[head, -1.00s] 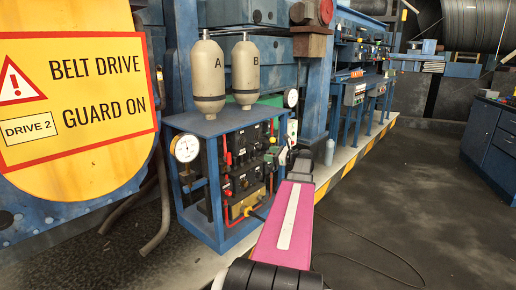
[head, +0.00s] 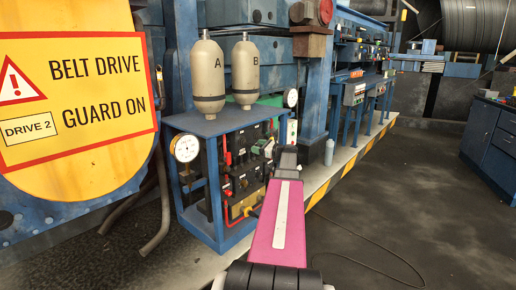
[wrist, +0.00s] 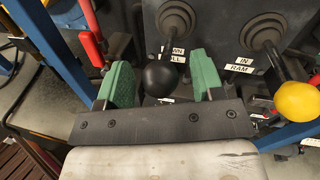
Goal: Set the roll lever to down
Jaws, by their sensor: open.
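The roll lever (wrist: 164,76) has a black ball knob on a short stem from a dark round boot. A white label beside it is partly hidden; I read "WN" and "OLL". My gripper (wrist: 163,84) is open, with one green finger on each side of the black ball in the wrist view. A gap shows on both sides of the ball, and I cannot tell how deep it sits between the fingers.
A yellow-knobbed lever (wrist: 297,101), labelled "IN RAM", stands close right of my gripper. A red-handled lever (wrist: 91,34) is close on the left. The blue frame (head: 221,124) surrounds the panel, with two tanks (head: 207,75) on top and a gauge (head: 185,148) at left.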

